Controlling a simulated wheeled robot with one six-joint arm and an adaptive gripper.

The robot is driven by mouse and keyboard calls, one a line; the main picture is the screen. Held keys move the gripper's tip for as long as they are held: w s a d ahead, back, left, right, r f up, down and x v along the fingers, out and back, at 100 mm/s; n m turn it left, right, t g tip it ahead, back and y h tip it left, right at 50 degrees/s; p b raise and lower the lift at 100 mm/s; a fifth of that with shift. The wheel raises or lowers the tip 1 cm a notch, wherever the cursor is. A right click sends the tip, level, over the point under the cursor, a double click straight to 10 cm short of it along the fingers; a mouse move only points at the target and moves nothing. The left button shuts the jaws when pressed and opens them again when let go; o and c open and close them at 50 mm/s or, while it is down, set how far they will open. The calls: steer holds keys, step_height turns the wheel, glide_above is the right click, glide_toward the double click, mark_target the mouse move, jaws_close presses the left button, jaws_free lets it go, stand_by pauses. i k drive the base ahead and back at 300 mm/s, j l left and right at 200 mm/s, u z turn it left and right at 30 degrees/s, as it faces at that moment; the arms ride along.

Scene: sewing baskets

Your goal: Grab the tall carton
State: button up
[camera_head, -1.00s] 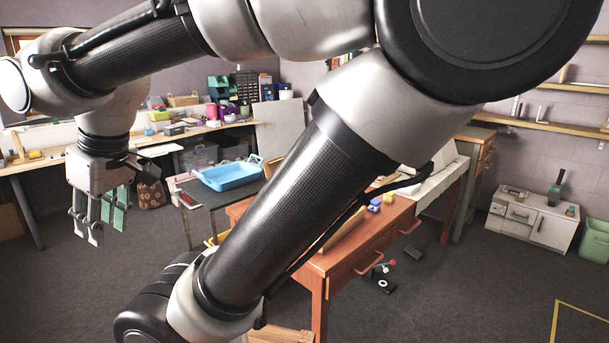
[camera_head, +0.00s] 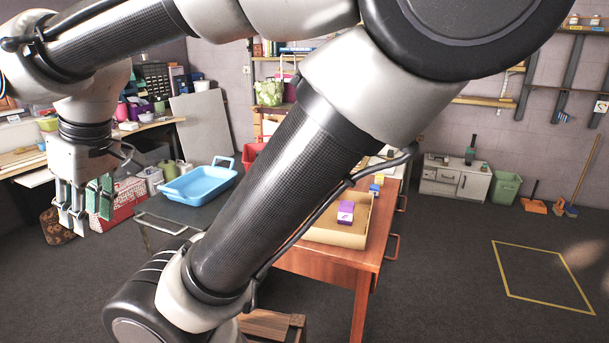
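I cannot make out a carton that is clearly tall. A small purple box with a pale label (camera_head: 345,212) sits in a shallow tan tray (camera_head: 330,237) on the reddish-brown wooden desk (camera_head: 340,264), right of my arm.
A blue tray (camera_head: 200,184) lies on a dark table right of my gripper. Small blue and yellow items (camera_head: 375,187) lie on the desk's far part. A white cabinet (camera_head: 455,181) and green bin (camera_head: 505,187) stand by the back wall. Open floor with a yellow outline (camera_head: 545,304) lies right.

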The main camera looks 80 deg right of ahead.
mark_target(346, 212)
steer(key=i+z, duration=0.2)
steer(key=z, duration=0.2)
steer(key=i+j+z, duration=0.1)
steer(key=z, duration=0.3)
steer(key=i+j+z, duration=0.15)
steer(key=i+z, duration=0.4)
steer(key=z, duration=0.3)
steer(key=i+z, duration=0.15)
steer(key=z, duration=0.25)
steer(key=i+z, duration=0.1)
steer(key=z, duration=0.35)
steer(key=i+j+z, duration=0.15)
steer(key=z, duration=0.25)
steer(key=i+j+z, duration=0.1)
steer(key=z, duration=0.35)
steer(key=l+z, duration=0.15)
steer(key=z, duration=0.2)
